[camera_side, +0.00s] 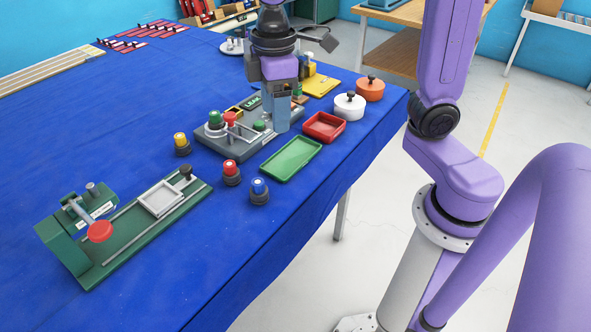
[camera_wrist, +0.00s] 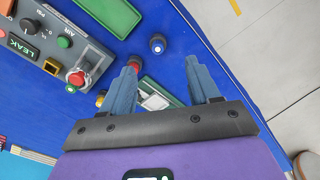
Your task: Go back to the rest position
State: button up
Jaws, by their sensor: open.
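My gripper (camera_side: 283,125) points down in the side view, in front of the right part of a grey test panel (camera_side: 215,146); the gap between its fingertips and the panel is hard to judge. In the wrist view my gripper (camera_wrist: 165,65) shows two blue-grey fingers spread apart with nothing held between them. The same panel (camera_wrist: 82,48), with a LEAK label, a red knob and a green button, lies left of the fingers in the wrist view.
A green tray (camera_side: 291,160) and a red tray (camera_side: 324,127) lie near the table edge. Yellow (camera_side: 181,141), red (camera_side: 231,168) and blue (camera_side: 259,187) buttons stand separately. A green fixture (camera_side: 120,240) is front left; white (camera_side: 349,107) and orange (camera_side: 370,90) lidded pots stand right. The left-middle tabletop is clear.

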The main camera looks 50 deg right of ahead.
jog(key=s+d+f, duration=0.3)
jog(key=s, duration=0.5)
jog(key=s+d+f+n, duration=0.1)
jog(key=s+d+f, duration=0.2)
jog(key=s, duration=0.6)
jog(key=shift+s+d+f, duration=0.2)
jog(key=shift+s+f, duration=0.05)
jog(key=shift+f, duration=0.15)
